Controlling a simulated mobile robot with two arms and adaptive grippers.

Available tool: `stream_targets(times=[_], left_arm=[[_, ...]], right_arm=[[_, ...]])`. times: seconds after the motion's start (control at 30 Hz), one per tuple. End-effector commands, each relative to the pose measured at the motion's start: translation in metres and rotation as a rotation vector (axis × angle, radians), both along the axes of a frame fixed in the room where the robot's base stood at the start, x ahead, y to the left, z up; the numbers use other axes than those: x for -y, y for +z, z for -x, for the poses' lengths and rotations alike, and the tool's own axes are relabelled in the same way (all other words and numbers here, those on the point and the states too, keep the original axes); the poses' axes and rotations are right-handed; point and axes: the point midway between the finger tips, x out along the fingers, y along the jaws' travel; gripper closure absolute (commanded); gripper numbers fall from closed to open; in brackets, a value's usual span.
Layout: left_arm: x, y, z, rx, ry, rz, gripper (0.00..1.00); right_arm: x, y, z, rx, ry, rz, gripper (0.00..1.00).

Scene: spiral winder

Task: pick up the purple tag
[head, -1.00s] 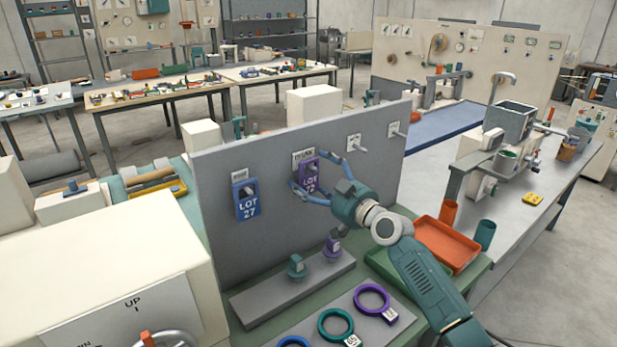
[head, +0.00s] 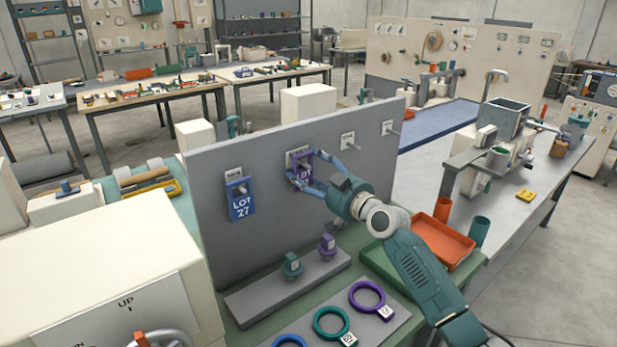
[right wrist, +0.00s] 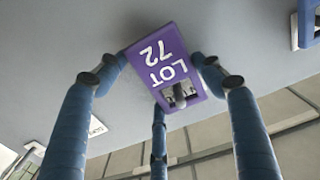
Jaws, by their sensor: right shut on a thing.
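The purple tag (head: 302,171), marked LOT 72, is at the grey upright board (head: 270,150). In the right wrist view the tag (right wrist: 166,68) lies between my blue fingers, with a peg end showing in its slot. My right gripper (head: 312,172) is shut on the tag's edges; its fingers also show in the right wrist view (right wrist: 162,75). I cannot tell whether the tag touches the board. A blue tag (head: 240,199), marked LOT 27, hangs to the left on the same board. My left gripper is not in view.
Two bare pegs with small labels (head: 348,141) are to the right on the board. Below stand a teal stamp-like piece (head: 291,265) and a purple one (head: 327,245). Purple (head: 367,297), teal (head: 331,322) and blue rings lie in front. An orange tray (head: 440,240) is at right.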

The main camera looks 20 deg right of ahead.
Motion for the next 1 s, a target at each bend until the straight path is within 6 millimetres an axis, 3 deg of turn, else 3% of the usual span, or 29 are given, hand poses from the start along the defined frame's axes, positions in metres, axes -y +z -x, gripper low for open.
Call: stream_targets(times=[0.27, 0.5, 0.7, 1.0], left_arm=[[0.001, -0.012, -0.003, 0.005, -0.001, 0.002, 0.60], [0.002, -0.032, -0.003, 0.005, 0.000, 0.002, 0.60], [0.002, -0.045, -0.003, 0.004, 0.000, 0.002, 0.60], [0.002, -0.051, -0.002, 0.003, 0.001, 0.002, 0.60]], right_arm=[[0.016, -0.001, 0.043, 0.001, -0.001, 0.004, 0.59], [0.038, -0.004, 0.105, 0.000, 0.000, 0.008, 0.59], [0.053, -0.002, 0.146, -0.001, 0.000, 0.006, 0.59], [0.061, 0.003, 0.169, 0.001, 0.000, 0.001, 0.59]])
